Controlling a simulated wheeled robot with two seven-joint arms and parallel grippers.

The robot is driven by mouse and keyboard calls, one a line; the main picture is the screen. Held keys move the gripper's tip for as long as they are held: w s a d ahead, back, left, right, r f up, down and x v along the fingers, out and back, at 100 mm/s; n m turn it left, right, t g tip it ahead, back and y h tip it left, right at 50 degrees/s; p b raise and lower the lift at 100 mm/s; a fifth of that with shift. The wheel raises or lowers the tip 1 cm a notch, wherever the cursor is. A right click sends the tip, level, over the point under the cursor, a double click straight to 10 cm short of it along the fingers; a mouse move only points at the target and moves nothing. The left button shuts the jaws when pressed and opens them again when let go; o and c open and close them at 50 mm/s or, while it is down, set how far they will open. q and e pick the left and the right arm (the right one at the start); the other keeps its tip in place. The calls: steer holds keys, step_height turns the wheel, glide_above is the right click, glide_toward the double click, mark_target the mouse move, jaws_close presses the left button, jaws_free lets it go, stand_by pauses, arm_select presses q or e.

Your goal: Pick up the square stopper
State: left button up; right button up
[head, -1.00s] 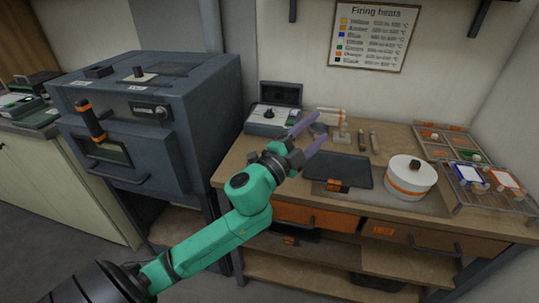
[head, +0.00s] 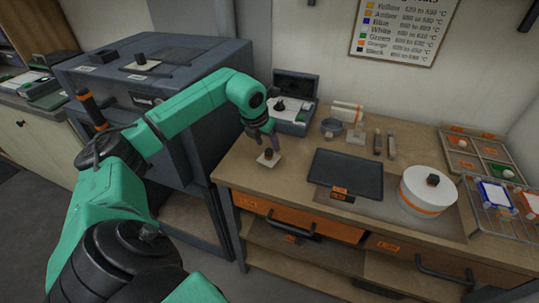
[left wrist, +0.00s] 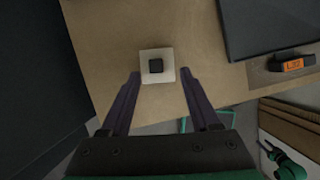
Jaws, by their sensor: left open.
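The square stopper, a cream square plate with a black knob (head: 268,158), lies on the wooden bench near its left front edge. My left gripper (head: 268,143) is just over it, pointing down, open and empty. In the left wrist view the stopper (left wrist: 146,67) lies ahead of and between the two spread fingertips (left wrist: 160,76). I cannot tell whether a finger touches it. A similar cream plate with a black knob (head: 141,65) sits on top of the grey kiln (head: 175,68). My right gripper is out of view.
A dark flat tray (head: 345,174) lies right of the stopper. An open grey case (head: 295,112) stands behind it. A white round pot (head: 428,190), a wire rack (head: 478,205) and a compartment tray (head: 478,143) are farther right. The kiln stands close on the left.

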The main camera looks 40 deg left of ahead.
arm_select(q)
steer(key=p+x, duration=0.1)
steer(key=x, duration=0.2)
steer(key=p+x, duration=0.1)
steer(key=x, duration=0.1)
steer(key=shift+a+f+p, duration=0.1)
steer(key=shift+a+p, duration=0.2)
steer(key=shift+p, duration=0.05)
steer(key=shift+w+f, duration=0.1)
steer(key=shift+f, duration=0.25)
jaws_close()
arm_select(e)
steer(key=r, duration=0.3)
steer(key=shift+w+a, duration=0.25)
arm_select(q)
steer(key=shift+r, duration=0.1)
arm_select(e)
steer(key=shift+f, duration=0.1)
arm_select(q)
step_height(320, 180, up, 10)
steer(key=b, duration=0.2)
steer(key=shift+w+b, duration=0.1)
steer(key=shift+b, duration=0.25)
step_height(320, 180, up, 10)
glide_above(269, 150)
step_height(269, 150, up, 3)
steer(key=p, duration=0.4)
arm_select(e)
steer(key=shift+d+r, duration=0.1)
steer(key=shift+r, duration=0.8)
